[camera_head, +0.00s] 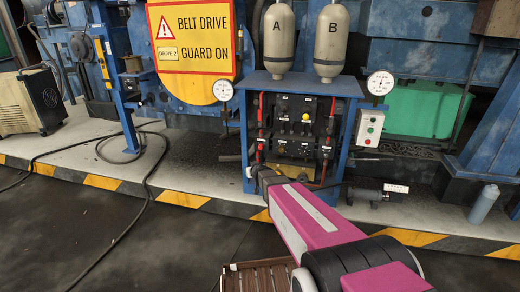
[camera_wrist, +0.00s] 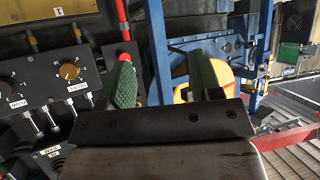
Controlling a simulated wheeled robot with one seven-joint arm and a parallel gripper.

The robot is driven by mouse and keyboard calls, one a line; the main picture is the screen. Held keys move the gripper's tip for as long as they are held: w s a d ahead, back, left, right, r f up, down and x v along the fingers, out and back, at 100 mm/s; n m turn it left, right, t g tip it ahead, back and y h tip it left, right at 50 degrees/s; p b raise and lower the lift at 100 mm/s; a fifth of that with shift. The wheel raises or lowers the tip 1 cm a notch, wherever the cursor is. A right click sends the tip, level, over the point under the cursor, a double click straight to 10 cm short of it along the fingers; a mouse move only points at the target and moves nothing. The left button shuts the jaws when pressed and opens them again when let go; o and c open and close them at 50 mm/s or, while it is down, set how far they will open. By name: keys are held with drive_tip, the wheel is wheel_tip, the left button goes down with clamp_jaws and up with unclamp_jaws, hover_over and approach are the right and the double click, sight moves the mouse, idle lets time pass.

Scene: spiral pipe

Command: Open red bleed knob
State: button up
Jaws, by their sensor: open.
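The control panel (camera_head: 295,130) stands in a blue frame below two tanks marked A and B. In the wrist view a small red knob (camera_wrist: 124,59) sits just beyond the tip of my left finger, partly hidden by it. Red parts (camera_head: 260,147) show along the panel's left side in the head view; I cannot tell which is the bleed knob. My gripper (camera_wrist: 163,72) is open, with its two green-padded fingers apart and nothing seen between them. In the head view my gripper (camera_head: 263,178) is at the panel's lower left corner, mostly hidden by my wrist.
A blue post (camera_wrist: 157,45) stands beyond the gap. Gauges (camera_head: 381,83) and a button box (camera_head: 369,127) flank the panel. A black cable (camera_head: 145,190) crosses the floor.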

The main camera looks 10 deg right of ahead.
drive_tip(key=w+m+t+h, duration=0.1)
drive_tip(key=w+t+h, duration=0.15)
drive_tip(key=w, duration=0.45)
drive_tip(key=m+t+h, duration=0.3)
drive_tip(key=h, duration=0.3)
approach(260, 148)
drive_tip(key=shift+y, duration=0.45)
drive_tip(key=x, duration=1)
drive_tip(key=shift+d+r, duration=0.15)
drive_tip(key=shift+d, duration=0.2)
drive_tip(key=c, duration=0.9)
